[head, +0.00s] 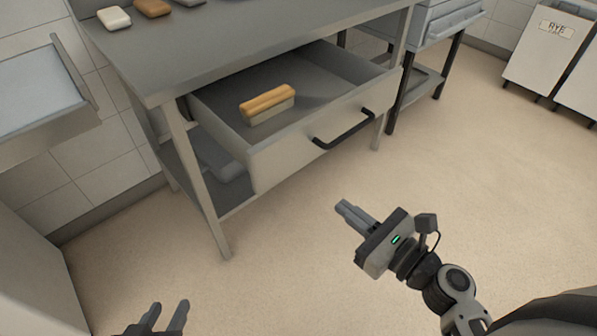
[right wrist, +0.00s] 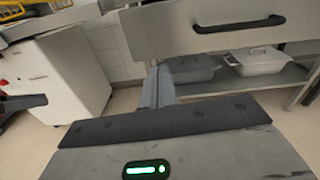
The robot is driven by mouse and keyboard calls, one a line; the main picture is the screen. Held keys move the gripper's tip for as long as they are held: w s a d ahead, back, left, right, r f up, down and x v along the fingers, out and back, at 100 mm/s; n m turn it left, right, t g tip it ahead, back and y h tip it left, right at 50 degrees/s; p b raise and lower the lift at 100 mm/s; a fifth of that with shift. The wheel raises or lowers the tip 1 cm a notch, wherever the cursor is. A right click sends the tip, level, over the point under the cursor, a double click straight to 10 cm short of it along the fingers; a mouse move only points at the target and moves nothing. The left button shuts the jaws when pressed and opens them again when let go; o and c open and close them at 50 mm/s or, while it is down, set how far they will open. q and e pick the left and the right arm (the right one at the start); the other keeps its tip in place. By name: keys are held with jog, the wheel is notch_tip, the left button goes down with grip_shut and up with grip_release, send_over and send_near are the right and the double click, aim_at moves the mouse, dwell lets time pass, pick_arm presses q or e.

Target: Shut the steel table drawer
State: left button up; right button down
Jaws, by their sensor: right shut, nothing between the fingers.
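The steel table drawer (head: 275,158) is pulled out from under the steel table (head: 190,72) in the head view. A wooden-backed brush or block (head: 267,104) lies inside it. The drawer's dark bar handle (head: 343,129) is on its front face, and the handle also shows at the top of the right wrist view (right wrist: 239,24). My right gripper (head: 343,207) is shut and empty, in front of and below the drawer front, apart from it. My left gripper (head: 166,316) is open and empty at the bottom of the head view, left of the drawer.
Several small blocks (head: 114,18) lie on the tabletop. Grey lidded bins (right wrist: 192,68) stand on the lower shelf. A bin marked RYE (head: 543,45) stands at the far right. The floor (head: 270,270) before the drawer is clear.

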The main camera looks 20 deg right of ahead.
jog(key=m+p, duration=0.1)
jog(key=p, duration=0.1)
send_near(288, 158)
jog(key=x, duration=0.7)
